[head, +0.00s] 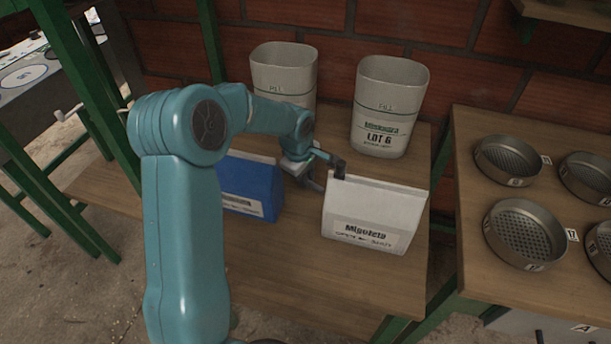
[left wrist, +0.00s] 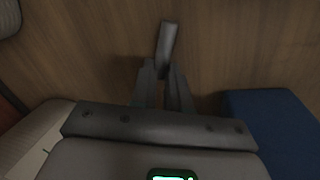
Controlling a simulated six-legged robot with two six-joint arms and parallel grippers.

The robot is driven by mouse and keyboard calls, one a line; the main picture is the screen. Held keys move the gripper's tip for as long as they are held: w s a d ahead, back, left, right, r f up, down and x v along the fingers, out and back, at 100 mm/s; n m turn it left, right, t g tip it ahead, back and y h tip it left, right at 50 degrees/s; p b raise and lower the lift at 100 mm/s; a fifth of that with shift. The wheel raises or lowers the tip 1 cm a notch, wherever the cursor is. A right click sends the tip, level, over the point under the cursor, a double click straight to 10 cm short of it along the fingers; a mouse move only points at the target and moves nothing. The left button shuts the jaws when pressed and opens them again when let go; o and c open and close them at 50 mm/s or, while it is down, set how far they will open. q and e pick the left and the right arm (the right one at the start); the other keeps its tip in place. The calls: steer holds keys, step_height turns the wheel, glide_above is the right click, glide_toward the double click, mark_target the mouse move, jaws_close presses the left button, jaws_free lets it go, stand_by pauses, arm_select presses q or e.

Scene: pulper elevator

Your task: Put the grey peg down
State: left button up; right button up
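My left gripper (head: 326,160) is over the wooden table (head: 300,290), between the blue pack (head: 250,186) and the white "Migoteta" pack (head: 375,212). In the left wrist view its two fingers (left wrist: 164,82) close in on the grey peg (left wrist: 168,45), which sticks out tilted past the fingertips over bare wood. In the head view a small dark piece at the fingertips, by the white pack's upper left corner, seems to be the peg (head: 340,169). The peg's height above the wood is unclear. My right gripper is not in view.
Two pale bins, a left one (head: 284,70) and a "LOT 6" one (head: 389,105), stand behind the packs. The blue pack also shows in the left wrist view (left wrist: 272,125). Round metal sieves (head: 520,233) sit on the right table. The front of the middle table is clear.

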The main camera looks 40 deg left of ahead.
arm_select(q)
steer(key=shift+o, duration=0.7)
